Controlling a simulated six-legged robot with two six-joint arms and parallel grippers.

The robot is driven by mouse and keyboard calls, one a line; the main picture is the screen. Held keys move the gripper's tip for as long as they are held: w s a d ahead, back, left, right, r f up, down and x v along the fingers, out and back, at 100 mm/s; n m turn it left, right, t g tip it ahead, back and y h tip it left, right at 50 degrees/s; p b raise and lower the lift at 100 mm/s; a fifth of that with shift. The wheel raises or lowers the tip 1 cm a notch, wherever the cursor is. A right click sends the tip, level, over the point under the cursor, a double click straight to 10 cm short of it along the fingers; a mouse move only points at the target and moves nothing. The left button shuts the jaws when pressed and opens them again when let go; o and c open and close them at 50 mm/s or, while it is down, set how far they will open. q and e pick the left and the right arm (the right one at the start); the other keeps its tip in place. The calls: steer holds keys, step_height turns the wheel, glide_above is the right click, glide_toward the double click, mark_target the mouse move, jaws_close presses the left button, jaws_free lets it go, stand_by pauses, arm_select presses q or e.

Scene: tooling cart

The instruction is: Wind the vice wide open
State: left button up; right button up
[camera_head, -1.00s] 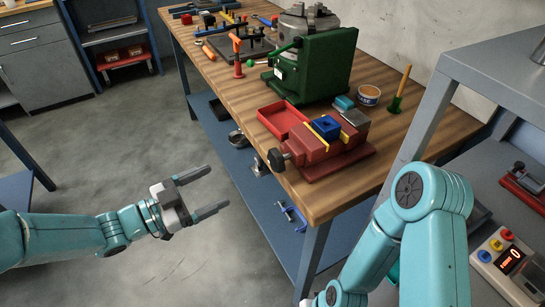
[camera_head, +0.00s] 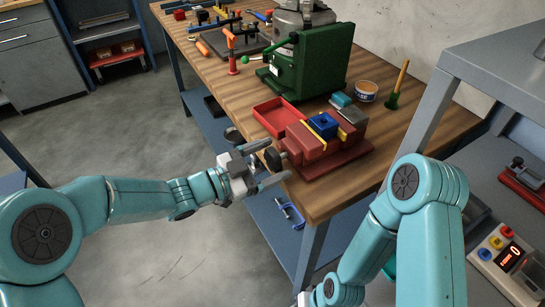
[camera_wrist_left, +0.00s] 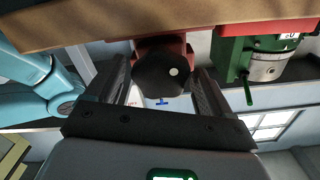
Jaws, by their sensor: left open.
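The red vice (camera_head: 343,163) sits at the near edge of the wooden bench, with yellow strips at its jaws and a blue block (camera_head: 323,124) between them. Its dark round knob (camera_head: 272,158) sticks out past the bench edge toward my left gripper (camera_head: 276,163). That gripper is open, with one finger on each side of the knob. In the left wrist view the knob (camera_wrist_left: 163,76) lies between the two fingers, with a gap visible on both sides.
A red tray (camera_head: 276,117) lies just behind the vice. A green machine (camera_head: 318,65) stands further back. A tin (camera_head: 367,92) and a green-based wooden-handled tool (camera_head: 398,88) are to the right. A grey shelf unit (camera_head: 485,70) is close on the right.

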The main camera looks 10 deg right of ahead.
arm_select(q)
steer(key=shift+w+d+r, duration=0.1)
steer(key=shift+d, duration=0.3)
steer(key=shift+w, duration=0.1)
steer(key=c, duration=1)
steer(key=shift+o, duration=0.2)
steer(key=shift+n+p, duration=0.95)
steer(key=shift+n, duration=0.25)
steer(key=shift+n+p, duration=1.25)
steer(key=shift+n, duration=0.95)
